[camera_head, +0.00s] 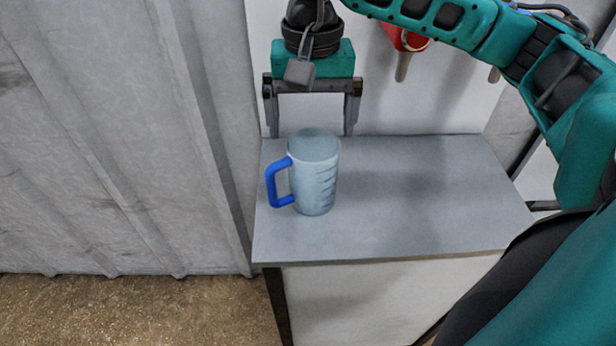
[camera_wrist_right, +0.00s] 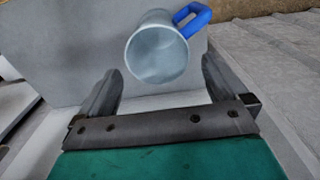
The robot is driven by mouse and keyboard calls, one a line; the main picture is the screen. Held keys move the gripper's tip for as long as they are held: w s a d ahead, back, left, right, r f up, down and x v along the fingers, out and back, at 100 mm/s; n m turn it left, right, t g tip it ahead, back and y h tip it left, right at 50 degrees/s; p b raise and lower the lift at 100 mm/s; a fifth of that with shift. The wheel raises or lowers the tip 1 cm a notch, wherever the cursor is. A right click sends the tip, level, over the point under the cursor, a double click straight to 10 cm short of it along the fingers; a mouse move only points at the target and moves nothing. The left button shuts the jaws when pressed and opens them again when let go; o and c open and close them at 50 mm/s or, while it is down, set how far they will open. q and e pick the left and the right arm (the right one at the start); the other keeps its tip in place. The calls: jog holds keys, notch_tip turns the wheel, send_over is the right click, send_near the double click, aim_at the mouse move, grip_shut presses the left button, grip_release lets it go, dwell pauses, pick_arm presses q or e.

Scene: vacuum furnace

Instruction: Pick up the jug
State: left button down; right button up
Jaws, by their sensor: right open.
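A translucent pale blue jug (camera_head: 315,176) with a blue handle stands upright on the left part of a grey tabletop (camera_head: 420,205). Its handle points left in the head view. My right gripper (camera_head: 311,134) is open, pointing down, with its fingers spread behind and above the jug. In the right wrist view the jug (camera_wrist_right: 157,55) shows its open top beyond and between the fingers of my right gripper (camera_wrist_right: 160,85). Nothing is between the jaws that I can see gripped. My left gripper is not in view.
A corrugated grey wall (camera_head: 110,130) stands close on the left. A white panel (camera_head: 450,95) rises behind the table, with a red object (camera_head: 403,40) at the top. The tabletop right of the jug is clear. Brown floor (camera_head: 130,305) lies in front.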

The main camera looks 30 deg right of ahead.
aim_at(312, 163)
jog(key=f, duration=0.8)
jog(key=shift+s+f+b, duration=0.2)
jog(key=shift+f+b, duration=0.1)
jog(key=shift+b, duration=0.05)
jog(key=shift+c, duration=0.5)
jog(key=c, duration=0.9)
